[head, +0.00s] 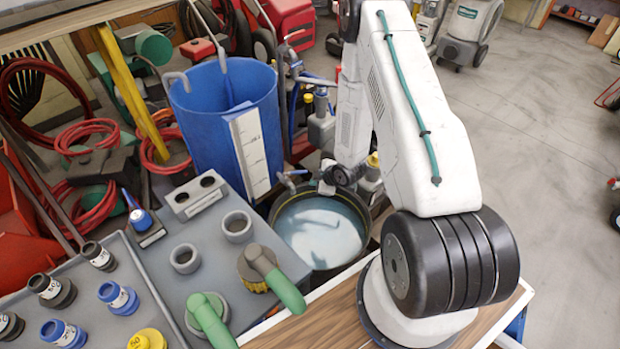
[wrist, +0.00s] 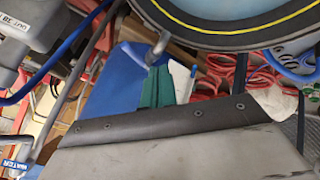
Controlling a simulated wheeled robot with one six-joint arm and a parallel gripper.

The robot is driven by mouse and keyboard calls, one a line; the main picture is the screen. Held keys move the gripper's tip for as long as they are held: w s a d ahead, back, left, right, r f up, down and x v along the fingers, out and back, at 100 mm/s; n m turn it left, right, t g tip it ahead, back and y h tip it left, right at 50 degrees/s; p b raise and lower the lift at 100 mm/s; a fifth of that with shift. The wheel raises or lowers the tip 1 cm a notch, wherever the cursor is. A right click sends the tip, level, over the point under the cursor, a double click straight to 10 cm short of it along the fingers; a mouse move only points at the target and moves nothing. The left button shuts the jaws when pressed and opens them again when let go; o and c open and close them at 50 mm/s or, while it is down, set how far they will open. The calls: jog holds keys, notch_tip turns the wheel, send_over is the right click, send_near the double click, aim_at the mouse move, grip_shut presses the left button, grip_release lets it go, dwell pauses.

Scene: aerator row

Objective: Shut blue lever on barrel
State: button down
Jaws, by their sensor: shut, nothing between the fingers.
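The blue barrel (head: 215,115) stands open-topped behind the grey bench, with a white scale strip (head: 250,150) down its side. A grey tap (head: 287,180) comes out low on the barrel, over a dark tub. I cannot clearly pick out the blue lever in either view. In the wrist view a blue surface (wrist: 112,85), likely the barrel, and a grey spout (wrist: 158,47) show beside the tub rim. My gripper (head: 328,187) is small in the head view, low beside the tap and over the tub's back rim. It is shut and holds nothing. Contact with the lever cannot be seen.
The dark tub (head: 362,205) with pale liquid is below my gripper; its yellow-striped rim (wrist: 230,42) fills the wrist view's top right. Grey bottles crowd its back. The grey bench (head: 165,225) holds green-handled fittings (head: 275,280). Red hoses (head: 90,205) lie at left. Open floor is at right.

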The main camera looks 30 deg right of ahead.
aim_at(295, 172)
jog(key=w+f, duration=0.6)
jog(key=w, duration=0.3)
jog(key=shift+d, duration=0.2)
jog(key=shift+w, duration=0.1)
